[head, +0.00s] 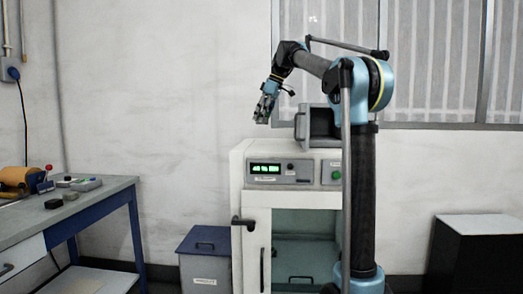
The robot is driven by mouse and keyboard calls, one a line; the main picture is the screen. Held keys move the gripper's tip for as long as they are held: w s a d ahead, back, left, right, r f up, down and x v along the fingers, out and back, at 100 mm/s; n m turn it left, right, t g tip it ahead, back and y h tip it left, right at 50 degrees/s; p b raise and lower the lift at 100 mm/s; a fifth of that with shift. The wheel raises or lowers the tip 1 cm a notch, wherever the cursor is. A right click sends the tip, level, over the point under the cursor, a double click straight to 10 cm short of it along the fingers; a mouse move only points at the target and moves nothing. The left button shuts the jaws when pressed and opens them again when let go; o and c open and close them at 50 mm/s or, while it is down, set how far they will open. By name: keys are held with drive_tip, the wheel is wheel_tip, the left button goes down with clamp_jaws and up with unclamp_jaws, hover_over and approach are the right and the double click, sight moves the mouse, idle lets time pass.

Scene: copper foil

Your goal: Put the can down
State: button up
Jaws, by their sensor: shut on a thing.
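My gripper (264,112) points down at the end of the raised arm, left of and above the top of the white cabinet (240,185). It is shut on a small dark thing, taken to be the can. At this size the can's outline and markings cannot be told apart from the fingers. The gripper is in the air, clear of the wall and of the cabinet top.
A grey open box (318,125) stands on the cabinet, right of the gripper. A blue-grey lidded bin (205,262) stands left of the cabinet. A workbench (95,192) with small items is at left. A black stand with a white top (484,225) is at right.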

sight(253, 148)
drive_tip(key=shift+a, duration=0.1)
drive_tip(key=shift+s+a+r+n, duration=0.1)
drive_tip(key=shift+s+a+n, duration=0.2)
drive_tip(key=shift+s+a, duration=0.45)
drive_tip(key=shift+s+a+f, duration=0.1)
drive_tip(key=shift+s+f, duration=0.05)
drive_tip(key=shift+f, duration=2.35)
drive_tip(key=shift+s+a+f, duration=0.1)
drive_tip(key=shift+f, duration=2.4)
drive_tip(key=o, duration=1.2)
